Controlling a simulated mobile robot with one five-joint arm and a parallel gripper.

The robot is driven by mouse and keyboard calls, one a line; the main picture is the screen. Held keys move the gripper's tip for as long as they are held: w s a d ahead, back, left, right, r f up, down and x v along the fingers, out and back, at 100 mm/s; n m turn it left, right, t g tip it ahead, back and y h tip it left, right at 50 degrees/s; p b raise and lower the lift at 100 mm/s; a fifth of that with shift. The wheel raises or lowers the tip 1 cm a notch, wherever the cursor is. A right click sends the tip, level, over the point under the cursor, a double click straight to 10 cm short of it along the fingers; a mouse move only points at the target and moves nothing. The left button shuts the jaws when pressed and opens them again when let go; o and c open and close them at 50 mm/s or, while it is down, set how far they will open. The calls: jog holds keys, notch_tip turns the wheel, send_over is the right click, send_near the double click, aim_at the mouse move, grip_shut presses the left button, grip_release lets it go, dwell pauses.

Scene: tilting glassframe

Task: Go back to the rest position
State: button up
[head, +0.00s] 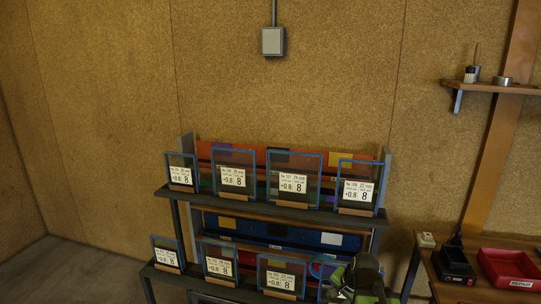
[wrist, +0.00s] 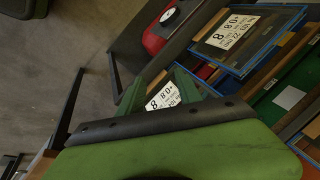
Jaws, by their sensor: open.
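My gripper (head: 345,285) shows at the bottom of the head view, in front of the right end of the lower shelf (head: 205,286). In the wrist view my green gripper (wrist: 163,88) is open, its two fingers apart. A white label shows between and beyond the fingers; I cannot tell how far away it is. Several blue-edged glass frames stand in wooden holders on the upper shelf (head: 270,209), such as one glass frame (head: 311,160). More stand on the lower shelf, such as another frame (head: 295,262). My gripper partly hides the rightmost lower frame.
A wooden workbench (head: 440,285) at the right holds a red bin (head: 510,263) and a black device (head: 455,260). A small wall shelf (head: 490,87) is above it. A grey box (head: 273,41) hangs on the wall. The floor at left (head: 60,275) is clear.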

jog(key=s+a+f+n+g, duration=0.15)
jog(key=a+n, duration=0.25)
jog(key=a, duration=0.6)
jog(key=s+n+g+h, duration=0.1)
jog(key=s+n+g, duration=0.2)
jog(key=s+n, duration=0.2)
jog(key=shift+s+d+f+n, duration=0.2)
jog(key=shift+s+d+n, duration=0.15)
jog(key=shift+s, duration=0.3)
jog(key=shift+d, duration=0.1)
